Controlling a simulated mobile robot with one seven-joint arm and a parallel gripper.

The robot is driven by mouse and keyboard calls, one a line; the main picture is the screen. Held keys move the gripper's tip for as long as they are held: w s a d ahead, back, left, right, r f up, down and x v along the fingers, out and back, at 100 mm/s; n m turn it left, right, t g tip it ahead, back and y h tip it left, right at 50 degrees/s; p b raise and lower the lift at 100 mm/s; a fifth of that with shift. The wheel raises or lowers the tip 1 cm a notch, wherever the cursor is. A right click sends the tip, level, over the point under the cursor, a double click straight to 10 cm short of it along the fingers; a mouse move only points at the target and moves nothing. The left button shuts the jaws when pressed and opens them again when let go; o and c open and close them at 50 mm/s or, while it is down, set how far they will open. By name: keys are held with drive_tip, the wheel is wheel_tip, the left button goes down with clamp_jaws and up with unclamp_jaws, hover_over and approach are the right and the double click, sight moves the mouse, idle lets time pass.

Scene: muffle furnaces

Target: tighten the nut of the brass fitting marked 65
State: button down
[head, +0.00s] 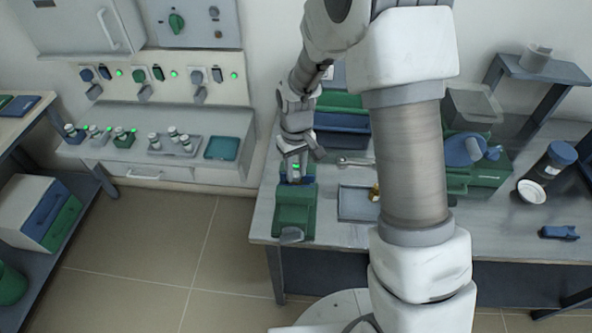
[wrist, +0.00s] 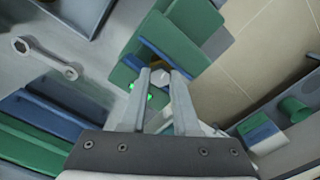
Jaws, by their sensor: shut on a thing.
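My gripper (head: 294,165) points down over the green clamp block (head: 295,208) at the left front of the bench. In the wrist view my gripper (wrist: 161,76) is shut on a small pale grey piece (wrist: 160,77), which sits at the blue jaw of the green block (wrist: 165,45). I cannot tell whether this piece is a nut. A small brass piece (head: 374,192) shows in the flat tray (head: 353,204) right of the block, partly hidden by my arm. No marking is readable. A grey wrench (head: 353,162) lies behind the tray and shows in the wrist view (wrist: 45,60).
Green and blue boxes (head: 342,122) stand behind my gripper. A dark jar with a blue lid (head: 556,162) and a blue tool (head: 559,232) are at the right. The right front bench is mostly clear.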

sight(296, 174)
idle(0.3)
drive_tip(key=c, duration=0.6)
unclamp_jaws()
drive_tip(key=shift+c, duration=0.2)
wheel_tip(296, 174, up, 18)
drive_tip(key=shift+f, duration=0.25)
